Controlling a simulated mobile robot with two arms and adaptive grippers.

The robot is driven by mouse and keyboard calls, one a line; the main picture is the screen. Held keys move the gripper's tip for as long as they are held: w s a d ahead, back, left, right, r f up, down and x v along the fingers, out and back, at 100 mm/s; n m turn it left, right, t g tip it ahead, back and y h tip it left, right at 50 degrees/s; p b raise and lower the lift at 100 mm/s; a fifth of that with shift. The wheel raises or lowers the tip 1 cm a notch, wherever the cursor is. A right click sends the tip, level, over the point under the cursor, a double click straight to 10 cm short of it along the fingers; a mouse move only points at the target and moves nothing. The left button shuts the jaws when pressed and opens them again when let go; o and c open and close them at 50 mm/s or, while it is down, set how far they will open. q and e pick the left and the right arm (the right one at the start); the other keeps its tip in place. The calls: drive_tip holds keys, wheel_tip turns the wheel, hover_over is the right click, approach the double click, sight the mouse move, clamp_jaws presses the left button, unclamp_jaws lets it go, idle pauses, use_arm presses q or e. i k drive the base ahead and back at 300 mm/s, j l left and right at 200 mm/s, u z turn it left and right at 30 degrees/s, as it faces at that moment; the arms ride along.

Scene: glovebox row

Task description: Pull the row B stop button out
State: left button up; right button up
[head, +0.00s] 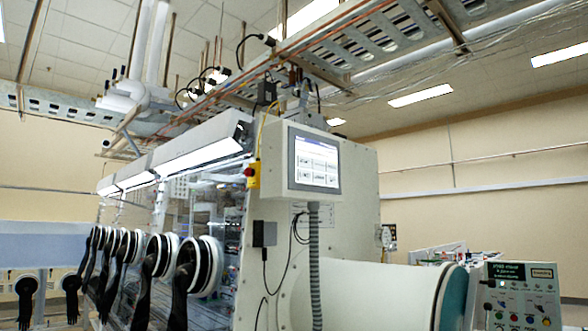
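A yellow box with a red button (249,172) hangs on the near end of the glovebox row, just left of the touchscreen. It looks like a stop button, but no row label on it can be read. Whether the button is pressed in or out is too small to tell. Neither of my grippers is in the head view.
A white touchscreen unit (316,162) is mounted on the end wall above a grey ribbed hose (315,265). A large white cylinder (375,292) juts out below. A control panel (523,297) with coloured buttons stands at right. Black gloves (181,290) hang from ports at left.

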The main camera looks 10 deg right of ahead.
sight(247, 172)
drive_tip(key=i+j+z, duration=0.15)
drive_tip(key=i, duration=0.3)
drive_tip(key=i+j+z, duration=0.15)
drive_tip(key=i+j, duration=0.15)
drive_tip(key=i, duration=0.15)
drive_tip(key=i+j+z, duration=0.2)
drive_tip(key=i, duration=0.25)
drive_tip(key=j, duration=0.1)
